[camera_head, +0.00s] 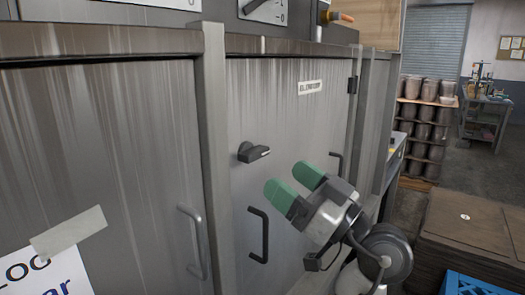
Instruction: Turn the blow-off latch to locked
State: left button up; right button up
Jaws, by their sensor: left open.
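The blow-off latch (253,152) is a dark knob with a short lever on the grey streaked door (285,110), near its left side. Its lever points to the right, roughly level. A small white label (310,87) is on the door above and to the right; its text is too blurred to read surely. My left gripper (286,179) has green fingertips and is open and empty. In the picture it is below and to the right of the latch, apart from it. I cannot tell its exact distance from the door. My right gripper is not in view.
A black pull handle (260,235) is on the door below the latch, with another handle (337,163) to its right. A left panel carries a grey handle (193,242) and a taped paper sign (45,268). Stacked pots (425,120), brown stacked sheets (470,222) and a blue crate (470,284) are at right.

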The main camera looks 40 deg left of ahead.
aim_at(260, 158)
pick_arm(q)
jog(key=p+x, duration=0.2)
jog(key=x, duration=0.4)
jog(key=shift+a+r, duration=0.2)
jog(key=shift+a, duration=0.35)
